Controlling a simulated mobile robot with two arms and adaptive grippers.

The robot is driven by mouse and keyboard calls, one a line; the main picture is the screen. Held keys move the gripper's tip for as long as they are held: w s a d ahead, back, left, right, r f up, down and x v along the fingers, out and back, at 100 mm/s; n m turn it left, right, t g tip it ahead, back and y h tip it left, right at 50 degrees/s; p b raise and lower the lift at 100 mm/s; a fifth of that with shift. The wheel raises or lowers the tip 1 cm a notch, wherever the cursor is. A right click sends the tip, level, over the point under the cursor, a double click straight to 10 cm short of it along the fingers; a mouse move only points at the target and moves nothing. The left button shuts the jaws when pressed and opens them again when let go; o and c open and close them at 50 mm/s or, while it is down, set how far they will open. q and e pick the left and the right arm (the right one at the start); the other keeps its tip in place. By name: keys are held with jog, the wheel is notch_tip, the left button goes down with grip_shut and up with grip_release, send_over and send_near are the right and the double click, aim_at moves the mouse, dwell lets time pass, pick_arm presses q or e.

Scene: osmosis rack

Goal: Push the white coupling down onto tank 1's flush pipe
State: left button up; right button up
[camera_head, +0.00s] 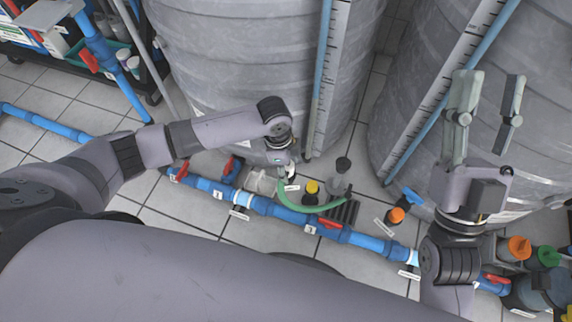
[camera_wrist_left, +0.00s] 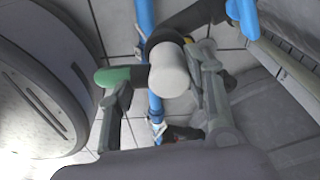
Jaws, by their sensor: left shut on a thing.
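The white coupling (camera_wrist_left: 170,75) sits between the two fingers of my left gripper (camera_wrist_left: 160,78) in the left wrist view, with its round end towards the camera. The gripper and arm hide most of the coupling there. I cannot tell whether the coupling touches a pipe below. My right gripper (camera_head: 488,105) is open and empty, raised before the right tank (camera_head: 535,70).
A blue pipe (camera_head: 268,208) with red valve handles and number tags runs along the floor. A yellow-topped container (camera_head: 311,190) and a grey fitting (camera_head: 337,184) stand near the hose. Orange-capped and green-capped containers (camera_head: 519,247) stand at right. A cart (camera_head: 120,50) is at upper left.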

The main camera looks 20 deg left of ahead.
pick_arm(q)
jog(key=shift+f, duration=0.25)
pick_arm(e)
jog(key=shift+s+r, duration=0.15)
jog(key=shift+s, duration=0.1)
pick_arm(q)
jog(key=o, duration=1.2)
jog(key=shift+c, duration=0.2)
jog(key=shift+r, duration=0.5)
notch_tip(320, 180, up, 11)
jog(key=a, duration=0.1)
jog(key=shift+a, duration=0.2)
jog(key=shift+s, duration=0.1)
